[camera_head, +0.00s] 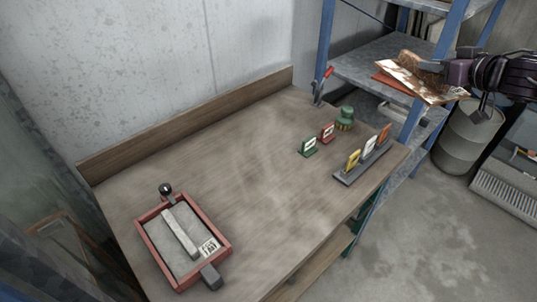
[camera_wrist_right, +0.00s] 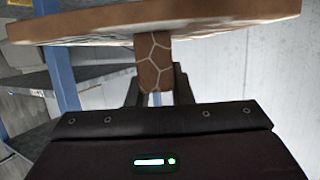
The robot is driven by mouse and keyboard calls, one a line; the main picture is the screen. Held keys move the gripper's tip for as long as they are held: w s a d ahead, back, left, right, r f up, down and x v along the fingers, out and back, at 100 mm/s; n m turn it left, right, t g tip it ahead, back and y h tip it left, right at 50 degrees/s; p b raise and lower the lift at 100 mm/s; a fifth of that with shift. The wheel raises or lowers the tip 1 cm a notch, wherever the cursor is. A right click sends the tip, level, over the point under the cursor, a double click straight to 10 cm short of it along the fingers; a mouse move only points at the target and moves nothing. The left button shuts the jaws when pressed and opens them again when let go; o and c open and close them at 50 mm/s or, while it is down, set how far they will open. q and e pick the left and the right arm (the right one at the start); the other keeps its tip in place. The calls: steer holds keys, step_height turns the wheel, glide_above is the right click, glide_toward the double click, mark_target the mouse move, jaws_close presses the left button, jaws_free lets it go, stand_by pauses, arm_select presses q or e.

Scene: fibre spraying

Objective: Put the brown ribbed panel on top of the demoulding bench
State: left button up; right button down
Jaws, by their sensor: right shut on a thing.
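My right gripper (camera_head: 441,69) comes in from the right and is shut on a brown panel (camera_head: 421,82) by a raised tab. The panel is mottled brown and whitish, tilted in the picture, and held beside the blue-framed shelf rack. I cannot make out clear ribs on it. In the right wrist view the panel (camera_wrist_right: 215,22) lies across the top, and its brown tab with pale crack-like lines sits between my fingers (camera_wrist_right: 155,92). A wooden bench (camera_head: 240,190), which looks like the demoulding bench, fills the middle of the head view. My left gripper is not in view.
On the bench are a red-framed tray (camera_head: 150,245), a green knob-like object (camera_head: 344,118), small label signs (camera_head: 308,147), a sign holder (camera_head: 362,163) and a red-handled tool (camera_head: 321,86). The bench middle is clear. A grey drum (camera_head: 467,137) stands right of the rack (camera_head: 372,72).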

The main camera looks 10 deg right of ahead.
mark_target(411, 76)
steer(key=shift+a+f, duration=0.55)
steer(key=shift+f, duration=0.25)
steer(key=shift+a+f, duration=0.55)
steer(key=shift+f, duration=0.2)
steer(key=a+f+n+y, duration=0.25)
steer(key=a+f, duration=0.65)
steer(key=a, duration=0.5)
steer(key=s+a+n+g+y, duration=0.1)
steer(key=s+a, duration=0.2)
steer(key=a, duration=0.7)
steer(key=s+a+n+g+y, duration=0.1)
steer(key=s+a+y, duration=0.1)
steer(key=a, duration=0.7)
steer(key=f, duration=2)
steer(key=shift+s+a+f, duration=0.1)
steer(key=shift+a+f, duration=0.1)
steer(key=shift+f, duration=0.1)
steer(key=c, duration=1.7)
jaws_free()
steer(key=shift+s+f, duration=0.1)
steer(key=shift+f, duration=0.2)
steer(key=o, duration=0.4)
